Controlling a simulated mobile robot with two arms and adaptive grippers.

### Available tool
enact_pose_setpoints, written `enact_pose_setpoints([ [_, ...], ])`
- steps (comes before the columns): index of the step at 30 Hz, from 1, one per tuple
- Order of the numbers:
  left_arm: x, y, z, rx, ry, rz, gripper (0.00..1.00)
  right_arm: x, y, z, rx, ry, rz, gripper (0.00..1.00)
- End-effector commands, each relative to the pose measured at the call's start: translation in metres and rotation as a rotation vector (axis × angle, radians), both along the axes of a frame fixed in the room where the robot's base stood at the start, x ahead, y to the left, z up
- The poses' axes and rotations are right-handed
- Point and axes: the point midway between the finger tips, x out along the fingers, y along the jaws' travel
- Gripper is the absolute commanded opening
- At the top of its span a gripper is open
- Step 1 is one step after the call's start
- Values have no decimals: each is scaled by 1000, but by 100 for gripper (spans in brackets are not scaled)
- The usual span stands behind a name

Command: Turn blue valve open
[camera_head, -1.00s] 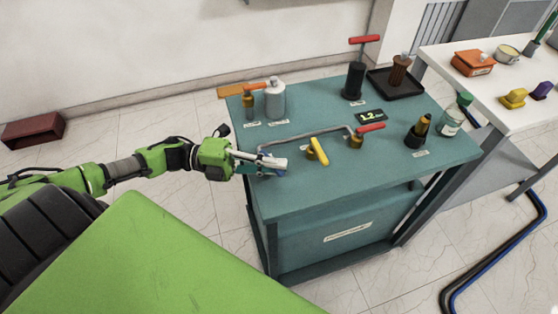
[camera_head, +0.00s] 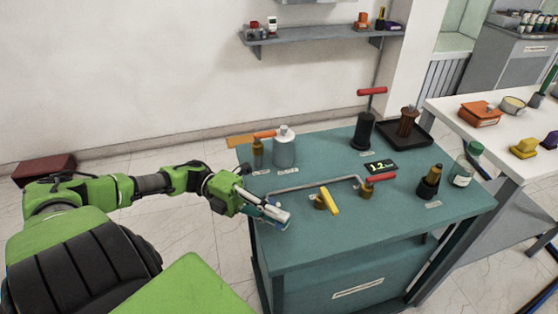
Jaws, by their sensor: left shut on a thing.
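My left gripper (camera_head: 278,213) is at the front left of the teal bench top (camera_head: 330,235), at the left end of the grey pipe (camera_head: 312,186). It is shut on the blue valve (camera_head: 285,226), of which only small blue bits show around the fingers. The valve's body and the angle of its handle are mostly hidden by the gripper. A yellow-handled valve (camera_head: 330,202) and a red-handled valve (camera_head: 380,179) stand to the right along the pipe. My right gripper is not in view.
At the back left are an orange-handled valve (camera_head: 258,154) and a grey bottle (camera_head: 284,150). A black pump with a red handle (camera_head: 364,130), a dark tray (camera_head: 415,135), a display (camera_head: 381,166) and a dark bushing (camera_head: 429,184) stand further right. The front right top is clear.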

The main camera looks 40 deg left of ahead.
Motion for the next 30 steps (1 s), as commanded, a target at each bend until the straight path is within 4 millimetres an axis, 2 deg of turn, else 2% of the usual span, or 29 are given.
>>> enact_pose_setpoints([
  [4, 0, 0, -1, 2, 0, -1, 0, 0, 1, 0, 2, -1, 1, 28],
  [6, 0, 0, -1, 2, 0, -1, 24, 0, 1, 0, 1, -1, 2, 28],
  [7, 0, 0, -1, 2, 0, -1, 26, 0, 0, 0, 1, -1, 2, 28],
  [16, 0, 0, 0, 0, 0, -1, 26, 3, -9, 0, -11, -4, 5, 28],
  [20, -1, 7, 0, 1, 0, 0, 26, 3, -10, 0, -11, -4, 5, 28],
  [23, -4, 22, 0, 3, 2, 3, 26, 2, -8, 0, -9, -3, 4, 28],
  [30, -13, 70, -1, 3, 1, 4, 26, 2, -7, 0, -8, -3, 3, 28],
])
